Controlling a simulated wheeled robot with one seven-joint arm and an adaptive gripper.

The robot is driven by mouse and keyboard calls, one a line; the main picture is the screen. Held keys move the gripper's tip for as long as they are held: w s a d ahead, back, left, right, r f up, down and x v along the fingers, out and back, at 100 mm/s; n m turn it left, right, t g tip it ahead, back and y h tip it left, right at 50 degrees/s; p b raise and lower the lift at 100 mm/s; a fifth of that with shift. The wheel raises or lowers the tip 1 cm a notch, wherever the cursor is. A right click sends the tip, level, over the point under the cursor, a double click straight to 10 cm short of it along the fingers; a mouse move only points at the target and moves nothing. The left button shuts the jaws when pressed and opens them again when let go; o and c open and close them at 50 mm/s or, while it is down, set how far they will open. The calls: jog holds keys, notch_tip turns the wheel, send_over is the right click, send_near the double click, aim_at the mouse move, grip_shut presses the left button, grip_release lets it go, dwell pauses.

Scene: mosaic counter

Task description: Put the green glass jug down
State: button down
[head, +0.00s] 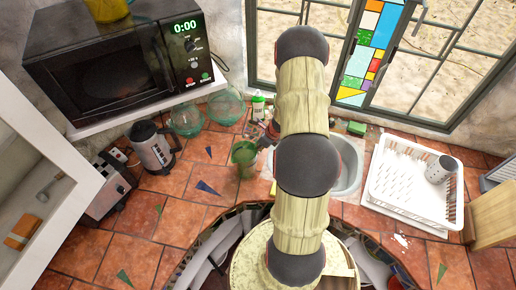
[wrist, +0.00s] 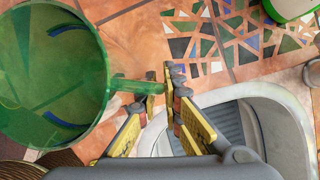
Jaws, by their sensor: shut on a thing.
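The green glass jug (head: 244,158) is in the head view, over the tiled counter just left of my arm. In the wrist view the jug (wrist: 52,72) fills the left side, with its round open mouth facing the camera. Its handle reaches right to my gripper (wrist: 160,84), whose yellow and grey fingers are shut on it. In the head view my gripper (head: 268,139) is small and partly hidden behind my arm. I cannot tell whether the jug's base touches the counter.
A sink basin (head: 348,165) lies right of the jug, partly behind my arm. A white dish rack (head: 412,190) stands further right. A kettle (head: 153,148), a toaster (head: 108,185) and clear glass vessels (head: 225,104) stand left and behind. Tiles (head: 190,190) left of the jug are mostly clear.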

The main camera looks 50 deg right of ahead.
jog(key=shift+f, duration=0.1)
jog(key=c, duration=2)
grip_release()
jog(key=shift+o, duration=0.2)
